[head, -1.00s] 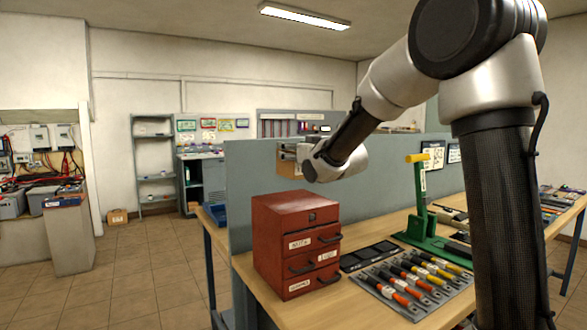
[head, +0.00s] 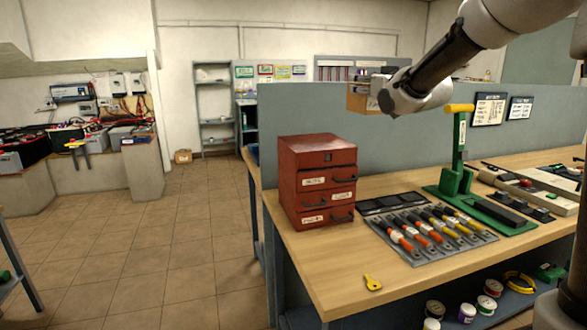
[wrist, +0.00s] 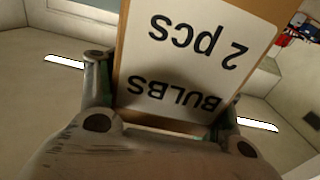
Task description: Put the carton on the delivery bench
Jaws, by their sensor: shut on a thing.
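The carton (head: 362,100) is a small brown box held up in front of the grey partition, above the workbench. In the wrist view the carton (wrist: 190,60) fills the middle, with a white label reading "BULBS 2 pcs" upside down. My gripper (head: 376,92) is shut on it, with one finger at each side of the box in the wrist view. In the head view my wrist partly hides the carton. I cannot tell which bench is the delivery bench.
The wooden workbench (head: 345,287) holds a red drawer cabinet (head: 318,180), a screwdriver tray (head: 455,250), a green press (head: 458,180) and a yellow tag (head: 372,283). Open tiled floor (head: 190,240) lies left. A bench edge (head: 15,270) shows at far left. Another box (head: 183,156) stands on the floor.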

